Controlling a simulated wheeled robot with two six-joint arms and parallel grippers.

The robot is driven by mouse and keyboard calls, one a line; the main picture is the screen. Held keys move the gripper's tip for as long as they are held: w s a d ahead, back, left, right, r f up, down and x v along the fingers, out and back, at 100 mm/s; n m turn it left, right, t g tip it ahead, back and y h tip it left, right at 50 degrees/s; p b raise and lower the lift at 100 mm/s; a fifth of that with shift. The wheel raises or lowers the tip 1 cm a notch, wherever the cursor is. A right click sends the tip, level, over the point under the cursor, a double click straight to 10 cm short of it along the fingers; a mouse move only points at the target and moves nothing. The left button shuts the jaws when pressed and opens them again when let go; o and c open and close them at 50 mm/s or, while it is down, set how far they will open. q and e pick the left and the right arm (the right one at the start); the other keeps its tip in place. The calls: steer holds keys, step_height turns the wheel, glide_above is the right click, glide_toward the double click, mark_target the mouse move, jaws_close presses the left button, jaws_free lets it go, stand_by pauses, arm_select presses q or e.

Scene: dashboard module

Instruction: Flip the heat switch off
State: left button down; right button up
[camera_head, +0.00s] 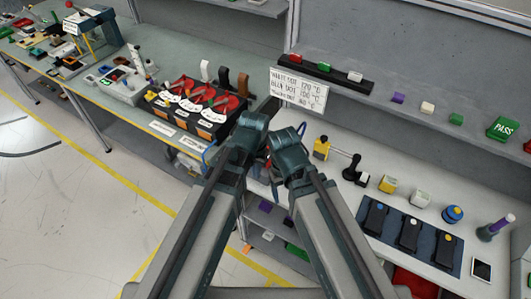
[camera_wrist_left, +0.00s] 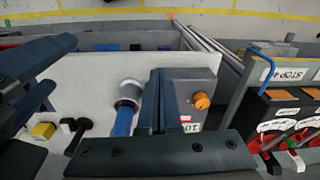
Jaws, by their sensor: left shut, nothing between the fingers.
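A grey box (camera_wrist_left: 190,82) on the white worktop has an orange knob (camera_wrist_left: 201,100), a small red switch (camera_wrist_left: 185,117) and a white label (camera_wrist_left: 188,127), partly hidden by my gripper. In the left wrist view, my left gripper (camera_wrist_left: 160,75) is shut and empty. Its fingers appear just left of the red switch; I cannot tell whether they touch the box. In the head view, my arms largely hide the box. My right arm's wrist (camera_head: 288,142) is beside my left wrist (camera_head: 250,133); its fingers cannot be made out.
A blue-handled tool (camera_wrist_left: 124,121) with a white collar stands left of my fingers. A temperature sign (camera_head: 298,91) hangs above. A blue mat with dark devices (camera_head: 409,235) lies on the right.

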arm_select(q)
steer(key=w+d+r+m+t+h+p, duration=0.1)
steer(key=w+d+r+p, duration=0.1)
steer(key=w+r+p, duration=0.2)
steer(key=w+r, duration=0.2)
steer(key=w, duration=0.2)
steer(key=shift+w+r+p, duration=0.3)
steer(key=shift+w+r, duration=0.05)
arm_select(e)
step_height(320, 180, up, 6)
arm_select(q)
steer(key=shift+f, duration=0.1)
steer(key=f+b, duration=0.4)
steer(key=w+f+b, duration=0.1)
steer(key=f+b, duration=0.7)
steer(key=shift+w+d+f+b, duration=0.15)
steer(key=shift+d+f+b, duration=0.15)
steer(key=shift+d+b, duration=0.1)
steer(key=shift+f+b, duration=0.5)
steer(key=shift+f, duration=0.05)
arm_select(e)
step_height(320, 180, down, 14)
steer(key=shift+r, duration=0.25)
arm_select(q)
steer(key=shift+r, duration=0.1)
